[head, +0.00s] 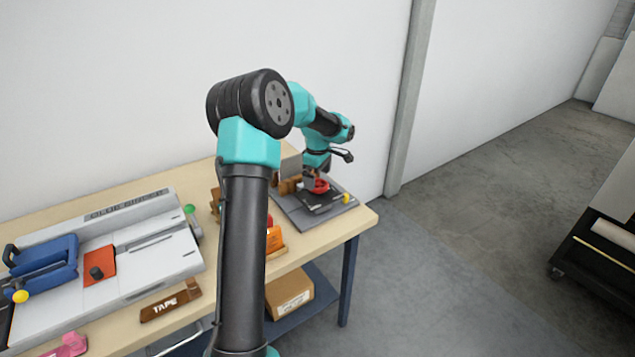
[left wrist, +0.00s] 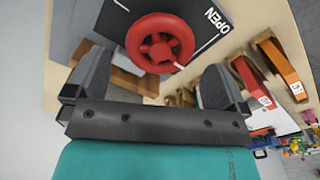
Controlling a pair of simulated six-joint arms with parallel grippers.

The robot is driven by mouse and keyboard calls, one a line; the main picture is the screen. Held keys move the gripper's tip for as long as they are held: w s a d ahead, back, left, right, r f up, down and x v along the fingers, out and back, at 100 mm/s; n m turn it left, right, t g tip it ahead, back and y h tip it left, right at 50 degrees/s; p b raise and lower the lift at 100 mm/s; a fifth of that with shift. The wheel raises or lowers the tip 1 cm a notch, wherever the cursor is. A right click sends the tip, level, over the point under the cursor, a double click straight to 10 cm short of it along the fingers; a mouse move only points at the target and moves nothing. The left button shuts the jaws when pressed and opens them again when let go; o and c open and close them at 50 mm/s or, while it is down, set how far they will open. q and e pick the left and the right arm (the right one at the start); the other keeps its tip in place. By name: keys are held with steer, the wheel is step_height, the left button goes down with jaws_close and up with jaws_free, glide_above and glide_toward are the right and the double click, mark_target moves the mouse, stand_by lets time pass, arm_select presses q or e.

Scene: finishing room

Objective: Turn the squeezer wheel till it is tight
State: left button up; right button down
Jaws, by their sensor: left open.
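The squeezer wheel (head: 321,187) is red and sits on a dark grey device (head: 318,218) at the right end of the workbench. In the left wrist view the wheel (left wrist: 160,43) has spokes and a round hub, beside a black plate marked OPEN (left wrist: 208,28). My left gripper (head: 312,178) points down over the wheel in the head view. In the left wrist view its two dark fingers (left wrist: 155,68) are spread apart with the wheel ahead between them; I cannot tell whether either finger touches it. My right gripper is not in view.
The workbench (head: 360,215) also bears a grey machine with a blue part (head: 45,262), a brown TAPE holder (head: 171,301) and orange and wooden pieces (head: 275,239). A wall stands close behind. A cardboard box (head: 289,292) is on the lower shelf.

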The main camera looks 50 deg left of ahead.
arm_select(q)
steer(key=shift+f, duration=1.35)
steer(key=shift+c, duration=0.3)
steer(key=c, duration=0.8)
